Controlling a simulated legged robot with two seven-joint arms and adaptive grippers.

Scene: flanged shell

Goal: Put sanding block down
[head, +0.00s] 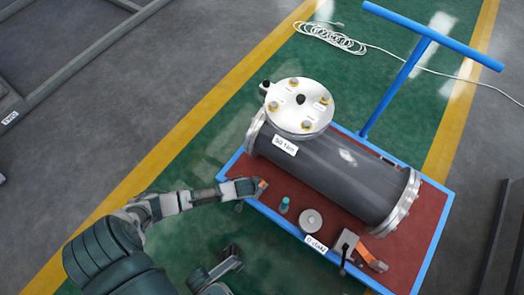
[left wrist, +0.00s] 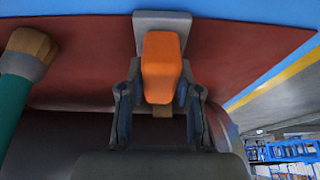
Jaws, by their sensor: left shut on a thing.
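The sanding block, an orange grip on a grey plate, shows between the fingers of my left gripper (left wrist: 160,108) in the left wrist view (left wrist: 162,66). In the head view only a small orange part of the block (head: 262,184) shows at the tip of my left gripper (head: 254,187), which is shut on it. The block is at the left edge of the red cart top (head: 272,193); I cannot tell whether it touches the surface. What seems to be my right gripper (head: 231,253) is low in the head view, off the cart; its fingers are unclear.
A dark flanged shell (head: 335,178) with a bolted round cover (head: 299,105) fills most of the cart.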

